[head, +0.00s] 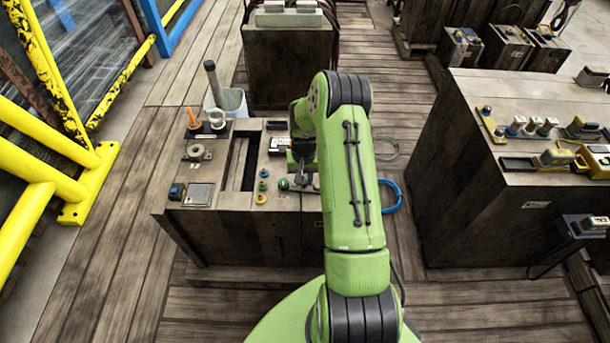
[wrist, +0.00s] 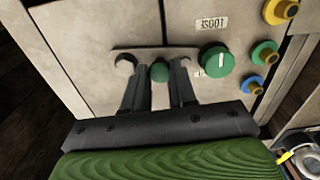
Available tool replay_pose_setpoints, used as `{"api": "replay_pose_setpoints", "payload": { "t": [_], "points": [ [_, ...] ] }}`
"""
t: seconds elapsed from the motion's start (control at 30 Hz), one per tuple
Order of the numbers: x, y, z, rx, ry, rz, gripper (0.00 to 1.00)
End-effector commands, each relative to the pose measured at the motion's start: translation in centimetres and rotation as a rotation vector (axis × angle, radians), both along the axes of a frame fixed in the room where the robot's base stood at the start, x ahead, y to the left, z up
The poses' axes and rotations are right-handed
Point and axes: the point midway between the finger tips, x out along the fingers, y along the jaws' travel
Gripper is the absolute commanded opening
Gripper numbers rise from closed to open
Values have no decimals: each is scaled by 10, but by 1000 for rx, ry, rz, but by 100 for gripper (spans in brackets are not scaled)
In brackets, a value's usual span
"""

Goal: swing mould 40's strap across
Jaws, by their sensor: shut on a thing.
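In the wrist view, my gripper (wrist: 160,78) is shut on a small green knob (wrist: 160,71), one dark finger on each side of it. The knob sits at a grey metal strap (wrist: 148,54) on a pale mould face. The strap runs left to right behind the fingers, with a round end (wrist: 125,62) at the left; its right end is partly hidden by a finger. A seam in the face (wrist: 163,22) meets the strap from above. In the head view, my gripper (head: 300,181) is at the right of the wooden block's top, largely hidden by my arm.
A larger green dial (wrist: 215,60) is just right of the fingers, with yellow, green and blue knobs (wrist: 265,52) beyond it. A label (wrist: 211,24) lies above. The slot (head: 241,163) is left of the knobs. A loose blue hose (head: 391,197) lies on the floor.

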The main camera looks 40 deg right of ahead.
Motion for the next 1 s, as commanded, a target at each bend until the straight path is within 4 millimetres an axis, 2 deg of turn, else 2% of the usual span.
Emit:
{"api": "replay_pose_setpoints", "payload": {
  "t": [0.1,0.37,0.4,0.57,0.87,1.0],
  "points": [
    [-3,3,0,0,-1,101,0],
    [-4,3,0,1,-1,116,0],
    [-4,3,0,1,-1,116,28],
    [-4,3,0,1,-1,114,52],
    [-3,3,3,0,-1,113,52],
    [-3,3,29,-2,-3,113,52]
  ]
}}
